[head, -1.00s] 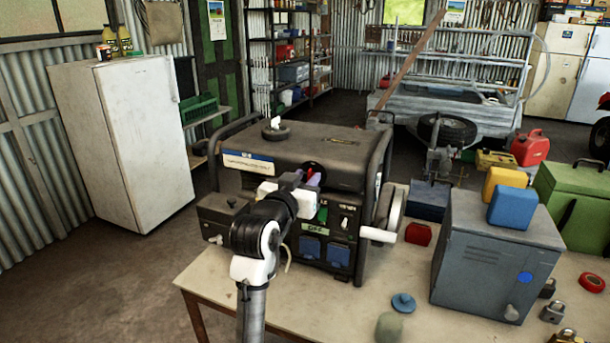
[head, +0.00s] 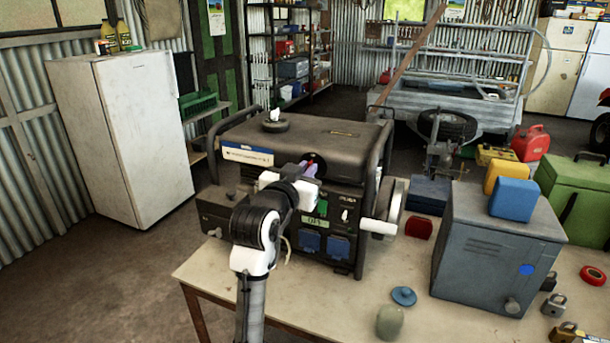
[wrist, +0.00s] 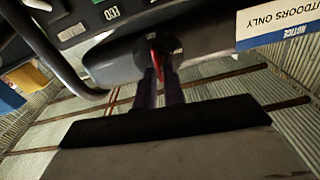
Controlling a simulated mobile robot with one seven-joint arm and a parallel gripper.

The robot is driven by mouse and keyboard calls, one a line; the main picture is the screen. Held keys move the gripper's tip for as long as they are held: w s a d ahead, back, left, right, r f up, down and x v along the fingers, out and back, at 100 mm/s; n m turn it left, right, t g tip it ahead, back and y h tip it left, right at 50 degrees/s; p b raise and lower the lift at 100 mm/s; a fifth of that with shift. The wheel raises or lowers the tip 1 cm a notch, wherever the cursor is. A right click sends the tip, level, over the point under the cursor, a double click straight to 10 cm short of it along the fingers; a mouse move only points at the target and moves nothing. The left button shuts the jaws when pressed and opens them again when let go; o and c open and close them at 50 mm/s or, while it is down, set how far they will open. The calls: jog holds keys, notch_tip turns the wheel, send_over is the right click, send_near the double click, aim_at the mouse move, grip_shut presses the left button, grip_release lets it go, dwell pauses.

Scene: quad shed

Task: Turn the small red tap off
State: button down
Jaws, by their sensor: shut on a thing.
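The small red tap (wrist: 155,60) shows in the wrist view as a thin red piece in a dark round recess of the black generator (head: 318,140). My gripper (wrist: 163,80) has its two purple fingers reaching up to the recess, shut on the red tap. In the head view my gripper (head: 309,168) is at the front face of the generator, by the recess below its top cover. There the tap is hidden behind the fingers, and its exact angle is hard to tell.
The generator stands on a pale table (head: 290,308). A grey metal box (head: 495,255) with a blue container (head: 514,198) on top stands to the right. A blue lid lies between them.

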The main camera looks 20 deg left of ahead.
jog(key=shift+d+f+m+b, duration=0.15)
jog(key=shift+f+m+b, duration=0.05)
jog(key=shift+m+b, duration=2.45)
jog(key=shift+d+f+m+b, duration=0.2)
jog(key=shift+m+b, duration=2)
jog(key=shift+m, duration=0.75)
jog(key=shift+d+f+m+b, duration=0.1)
jog(key=shift+f+m+b, duration=0.1)
jog(key=shift+m+b, duration=2.45)
jog(key=shift+m, duration=0.35)
jog(key=c, duration=1.6)
grip_release()
